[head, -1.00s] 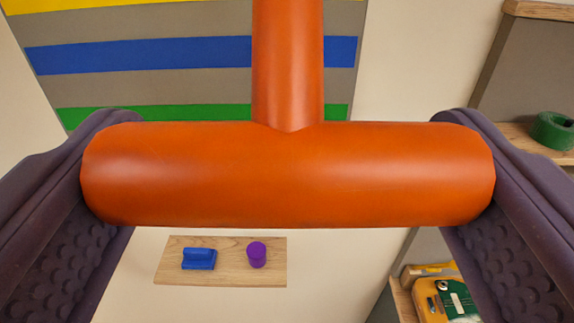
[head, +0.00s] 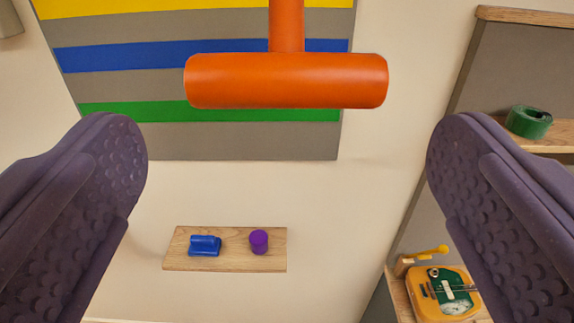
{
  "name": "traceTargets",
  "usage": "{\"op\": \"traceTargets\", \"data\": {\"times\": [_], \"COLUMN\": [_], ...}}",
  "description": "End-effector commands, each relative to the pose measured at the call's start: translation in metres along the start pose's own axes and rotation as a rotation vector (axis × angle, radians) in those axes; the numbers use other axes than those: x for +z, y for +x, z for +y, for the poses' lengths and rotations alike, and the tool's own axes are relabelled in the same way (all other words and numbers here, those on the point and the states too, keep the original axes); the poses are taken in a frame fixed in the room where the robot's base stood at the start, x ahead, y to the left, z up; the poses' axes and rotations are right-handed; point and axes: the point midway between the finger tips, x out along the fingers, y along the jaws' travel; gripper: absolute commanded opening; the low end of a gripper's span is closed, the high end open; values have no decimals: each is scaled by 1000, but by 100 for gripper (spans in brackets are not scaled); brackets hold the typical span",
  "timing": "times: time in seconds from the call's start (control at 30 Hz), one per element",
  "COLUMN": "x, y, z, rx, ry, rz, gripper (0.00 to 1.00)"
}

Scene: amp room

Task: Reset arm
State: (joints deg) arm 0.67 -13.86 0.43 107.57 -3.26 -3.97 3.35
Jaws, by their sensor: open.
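My gripper (head: 287,165) is open, with its two dark purple, bumpy fingers wide apart at the left and right of the view. Nothing is between the fingers. An orange T-shaped bar (head: 287,82) with a stem running up out of view hangs ahead, above the level of the fingertips and apart from them.
A striped panel (head: 200,140) is on the wall behind the bar. A small wooden shelf (head: 225,264) below holds a blue object (head: 205,246) and a purple cylinder (head: 259,242). Shelving at right holds a green ring-like object (head: 529,121) and a yellow-and-green device (head: 447,292).

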Motion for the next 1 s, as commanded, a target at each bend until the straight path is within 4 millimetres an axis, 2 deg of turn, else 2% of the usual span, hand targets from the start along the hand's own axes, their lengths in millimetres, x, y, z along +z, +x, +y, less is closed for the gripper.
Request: {"op": "traceTargets", "data": {"times": [0.1,0.2,0.67,0.77,1.0], "x": [1,0,4,23,106], "y": [-15,-20,-20,-23,-39], "z": [0,0,0,0,2], "rx": [0,0,0,2,9], "ry": [0,0,0,0,1], "rz": [1,0,-2,-13,-92], "gripper": [100,100,100,100,100]}}
